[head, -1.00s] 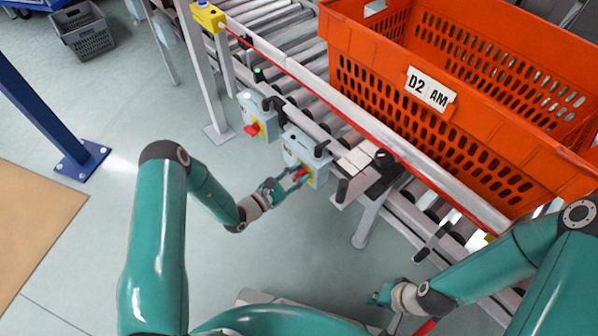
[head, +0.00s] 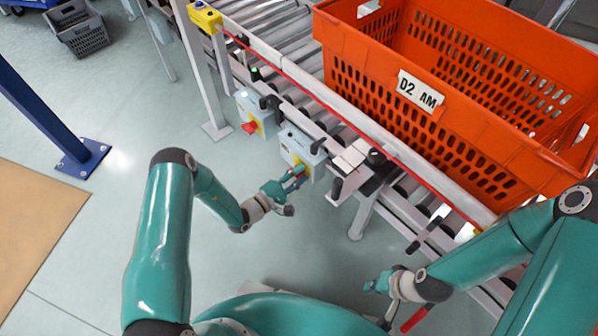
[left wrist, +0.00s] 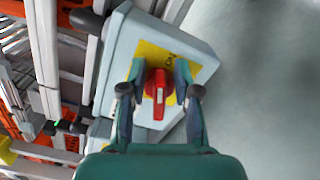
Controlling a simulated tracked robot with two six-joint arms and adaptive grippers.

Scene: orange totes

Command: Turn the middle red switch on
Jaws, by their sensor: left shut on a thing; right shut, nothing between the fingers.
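A grey-blue switch box (head: 303,147) with a yellow plate is mounted on the conveyor's side. It also shows in the left wrist view (left wrist: 116,75). Its red knob (left wrist: 158,92) sits on the yellow plate (left wrist: 150,57), its handle pointing down in that view. My left gripper (head: 297,178) is at this box, shut on the red knob with one finger on each side (left wrist: 160,78). In the head view the fingers largely cover the knob. A similar box with a red knob (head: 249,128) is further left. My right gripper (head: 372,287) is shut and empty, low in front of the conveyor.
An orange tote (head: 470,150) labelled "D2 AM" stands on the roller conveyor (head: 290,50). A white conveyor leg (head: 363,217) stands right of the held switch. A blue post (head: 45,112) stands at the left. The floor (head: 110,230) left of my left arm is clear.

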